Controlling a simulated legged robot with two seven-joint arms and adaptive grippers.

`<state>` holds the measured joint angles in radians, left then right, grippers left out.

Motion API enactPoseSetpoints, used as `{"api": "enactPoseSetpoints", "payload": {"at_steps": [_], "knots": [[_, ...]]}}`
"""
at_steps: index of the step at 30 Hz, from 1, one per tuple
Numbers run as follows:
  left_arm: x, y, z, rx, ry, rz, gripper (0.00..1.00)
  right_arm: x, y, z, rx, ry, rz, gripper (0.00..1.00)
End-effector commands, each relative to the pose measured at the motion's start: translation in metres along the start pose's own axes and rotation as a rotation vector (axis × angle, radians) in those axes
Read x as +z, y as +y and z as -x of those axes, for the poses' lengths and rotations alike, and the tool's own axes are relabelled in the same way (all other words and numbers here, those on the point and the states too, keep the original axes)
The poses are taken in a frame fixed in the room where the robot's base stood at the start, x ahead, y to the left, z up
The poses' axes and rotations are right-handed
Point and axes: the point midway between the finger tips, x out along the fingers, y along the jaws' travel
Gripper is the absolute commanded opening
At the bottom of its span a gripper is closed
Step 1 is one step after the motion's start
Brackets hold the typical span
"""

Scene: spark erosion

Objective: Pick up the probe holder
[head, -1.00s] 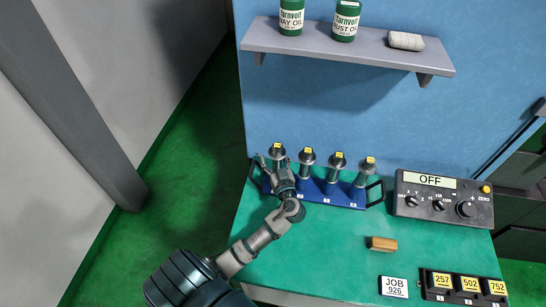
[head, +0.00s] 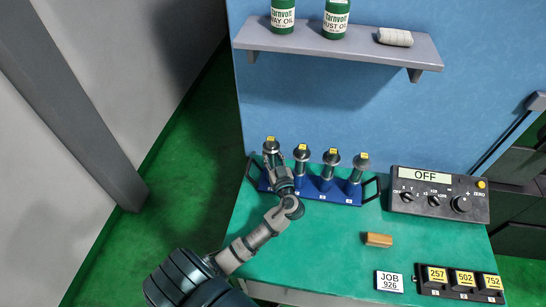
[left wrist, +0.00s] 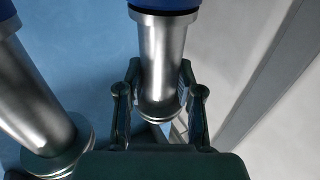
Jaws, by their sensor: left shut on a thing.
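Several steel probe holders with yellow tags stand upright in a blue rack (head: 318,192) at the back of the green bench. My left gripper (head: 272,160) is at the leftmost holder (head: 271,146) in the head view. In the left wrist view, my left gripper (left wrist: 160,98) has one finger on each side of that holder's steel shaft (left wrist: 165,55) and is shut on it. A neighbouring holder (left wrist: 35,105) stands at the left there. The held holder's lower part is partly hidden by my gripper in the head view. My right gripper does not show.
A control box (head: 440,197) reading OFF stands right of the rack. A small tan block (head: 378,240), a JOB 926 card (head: 390,282) and a black numbered tray (head: 430,291) lie in front. A grey shelf (head: 350,44) with oil cans overhangs the rack.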

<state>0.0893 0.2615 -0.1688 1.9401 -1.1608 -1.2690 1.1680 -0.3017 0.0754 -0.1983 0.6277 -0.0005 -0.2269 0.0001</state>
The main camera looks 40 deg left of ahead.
Motion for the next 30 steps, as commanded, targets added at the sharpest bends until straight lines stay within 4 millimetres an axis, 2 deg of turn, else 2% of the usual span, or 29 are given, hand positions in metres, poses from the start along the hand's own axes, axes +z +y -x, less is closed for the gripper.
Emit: {"api": "enactPoseSetpoints", "payload": {"at_steps": [1, 5, 15, 19, 24, 30], "knots": [[0.005, 0.0, 0.001, 0.001, -0.011, -0.004, 0.0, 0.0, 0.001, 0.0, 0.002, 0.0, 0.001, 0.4], [-0.002, 0.001, 0.002, 0.003, -0.013, -0.001, 0.0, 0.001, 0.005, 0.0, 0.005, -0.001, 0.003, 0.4], [-0.071, 0.002, 0.002, 0.005, -0.005, 0.008, 0.0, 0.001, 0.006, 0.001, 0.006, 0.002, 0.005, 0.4], [-0.09, 0.002, 0.002, 0.005, -0.005, 0.006, 0.0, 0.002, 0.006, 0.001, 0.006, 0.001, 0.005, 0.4], [-0.099, 0.001, 0.001, 0.005, -0.005, 0.001, 0.0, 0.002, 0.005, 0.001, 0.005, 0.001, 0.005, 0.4], [-0.099, 0.001, 0.001, 0.005, -0.005, 0.001, 0.0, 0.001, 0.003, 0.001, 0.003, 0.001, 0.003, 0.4]]}}
